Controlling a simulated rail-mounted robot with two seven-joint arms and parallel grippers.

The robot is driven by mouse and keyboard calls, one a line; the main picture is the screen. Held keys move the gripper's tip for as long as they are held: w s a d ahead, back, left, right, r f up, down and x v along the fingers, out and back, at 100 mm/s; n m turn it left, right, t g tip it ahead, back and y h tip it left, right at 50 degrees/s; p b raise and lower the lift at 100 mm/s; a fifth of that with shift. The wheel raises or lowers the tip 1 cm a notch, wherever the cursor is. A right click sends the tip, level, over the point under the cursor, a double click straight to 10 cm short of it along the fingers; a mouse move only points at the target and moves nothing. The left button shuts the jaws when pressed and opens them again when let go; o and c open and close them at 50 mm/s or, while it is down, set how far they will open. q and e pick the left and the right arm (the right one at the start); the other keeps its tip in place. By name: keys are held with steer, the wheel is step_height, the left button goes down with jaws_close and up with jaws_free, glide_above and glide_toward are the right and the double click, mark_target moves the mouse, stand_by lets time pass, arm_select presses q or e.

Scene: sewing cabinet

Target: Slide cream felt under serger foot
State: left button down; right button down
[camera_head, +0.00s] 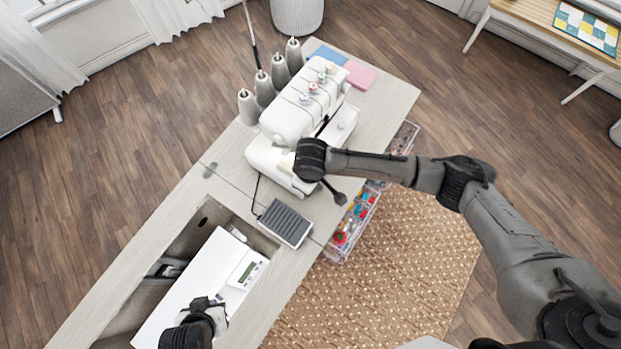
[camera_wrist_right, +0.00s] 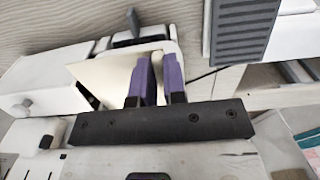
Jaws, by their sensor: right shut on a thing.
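The white serger (camera_head: 292,118) stands on the cabinet top. My right gripper is at its front end, and its fingers are hidden behind my wrist in the head view. In the right wrist view, the purple fingers of my right gripper (camera_wrist_right: 157,64) are shut on the cream felt (camera_wrist_right: 105,75). The flat felt extends left from the fingers, over or against the white serger body. I cannot make out the serger foot or whether the felt is under it. My left gripper (camera_head: 208,312) is over the white sewing machine (camera_head: 192,287); its jaws are not clear.
Several thread cones (camera_head: 263,88) stand behind the serger. A grey foot pedal (camera_head: 285,223) lies near it. Pink felt (camera_head: 360,75) and blue felt (camera_head: 328,55) lie at the far end. A clear drawer of colourful notions (camera_head: 352,226) juts out below the right edge.

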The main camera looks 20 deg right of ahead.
steer(key=shift+w+d+f+p, duration=0.1)
steer(key=shift+d+f+p, duration=0.05)
steer(key=shift+p, duration=0.15)
stand_by(0.4)
steer(key=c, duration=1.1)
jaws_free()
step_height(320, 180, up, 20)
steer(key=p, duration=1.1)
steer(key=shift+f, duration=0.15)
